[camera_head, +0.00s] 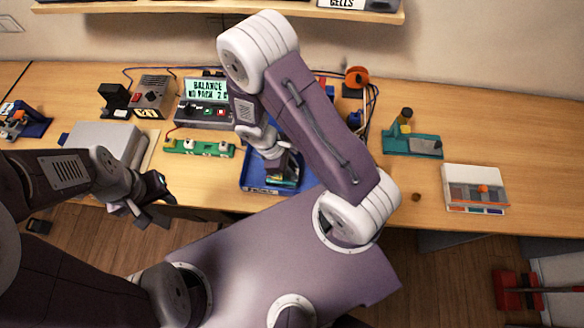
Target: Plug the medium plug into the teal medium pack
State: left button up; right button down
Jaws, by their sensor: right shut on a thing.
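My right gripper (277,158) points down over a blue tray (258,188) near the table's front edge. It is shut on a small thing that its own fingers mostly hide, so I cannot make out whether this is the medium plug. A teal and yellowish block (284,180), possibly the teal medium pack, lies in the tray right under the gripper and is partly covered. Whether the held thing touches it is not clear. My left gripper (158,201) is open and empty in front of the table's edge, left of the tray.
A green strip with white sockets (199,148) lies left of the tray. Behind it stand a display box (205,114) reading "BALANCE" and a grey box with a red button (152,95). A teal holder (412,145) and a compartment box (475,189) sit right, with free table between.

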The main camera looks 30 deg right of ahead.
jog(key=shift+f+b, duration=0.8)
jog(key=shift+f, duration=0.25)
jog(key=c, duration=1.1)
grip_release()
jog(key=shift+c, duration=0.2)
jog(key=shift+r, duration=0.1)
jog(key=v, duration=0.9)
